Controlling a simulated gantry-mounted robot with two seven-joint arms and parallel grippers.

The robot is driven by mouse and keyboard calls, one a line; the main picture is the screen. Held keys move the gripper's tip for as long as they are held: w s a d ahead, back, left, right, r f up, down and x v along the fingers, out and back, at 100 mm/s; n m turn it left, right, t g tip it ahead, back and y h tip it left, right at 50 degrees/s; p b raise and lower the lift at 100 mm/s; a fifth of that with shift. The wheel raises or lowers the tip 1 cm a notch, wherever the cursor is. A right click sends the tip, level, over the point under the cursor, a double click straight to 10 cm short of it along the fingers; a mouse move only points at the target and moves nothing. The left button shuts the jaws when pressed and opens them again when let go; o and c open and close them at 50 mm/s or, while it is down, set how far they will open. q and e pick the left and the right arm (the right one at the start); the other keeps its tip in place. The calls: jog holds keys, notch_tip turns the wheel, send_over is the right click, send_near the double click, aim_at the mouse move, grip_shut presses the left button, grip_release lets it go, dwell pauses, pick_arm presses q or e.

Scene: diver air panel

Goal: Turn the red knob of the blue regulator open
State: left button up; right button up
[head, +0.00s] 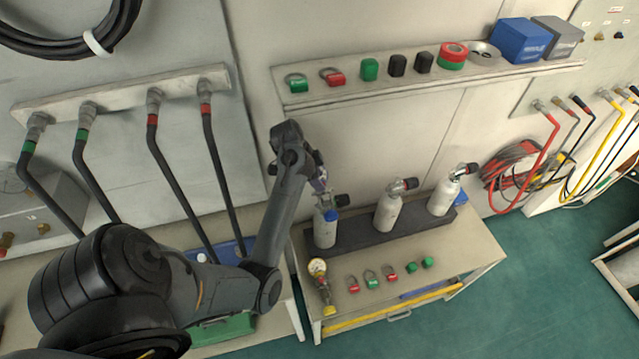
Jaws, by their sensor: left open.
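Three white bottles with valve heads stand upright in a row in a black tray (350,238) on a low bench. The left bottle (325,232) has a blue band near its top and a dark knob at its right side. The middle bottle (387,214) and the right bottle (440,200) have red on their valve heads. My left gripper (319,184) is open, just above the left bottle's head. I cannot tell whether it touches it. The gripper partly hides that head, and no red knob shows clearly there. My right gripper is out of view.
A yellow gauge fitting (319,285), red and green shackles and green caps lie on the bench front (440,290). A shelf (400,90) above holds caps, tape rolls and a blue box (521,41). Black hoses (177,185) hang at left; coloured hoses hang at right.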

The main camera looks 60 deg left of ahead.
pick_arm(q)
jog(key=shift+x, duration=1.05)
jog(key=shift+c, duration=0.2)
grip_shut()
